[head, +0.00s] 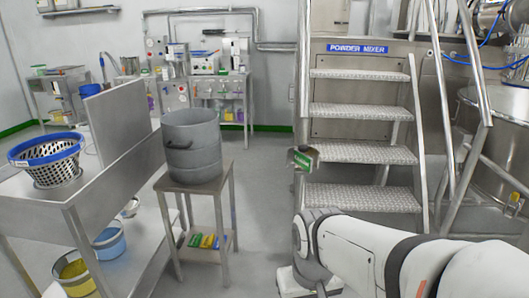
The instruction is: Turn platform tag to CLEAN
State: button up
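A small tag (303,159) with a green face and light lettering too small to read sits at the lower left of the metal platform steps (360,152), by the handrail. It looks tilted, and a grey-brown piece shows around it. My white arm reaches in from the lower right, and its wrist is below the tag in the picture, apart from it. My gripper's fingers do not show.
A blue POWDER MIXER sign (357,48) is on the top step. A grey drum (192,146) stands on a small metal table (196,186) to the left. A steel bench (38,192) holds a blue-rimmed basket (48,160). Grey floor is clear between table and steps.

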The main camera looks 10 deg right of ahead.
aim_at(305, 162)
jog(key=k, duration=0.8)
jog(key=z, duration=0.6)
jog(key=i, duration=2)
jog(key=u, duration=0.1)
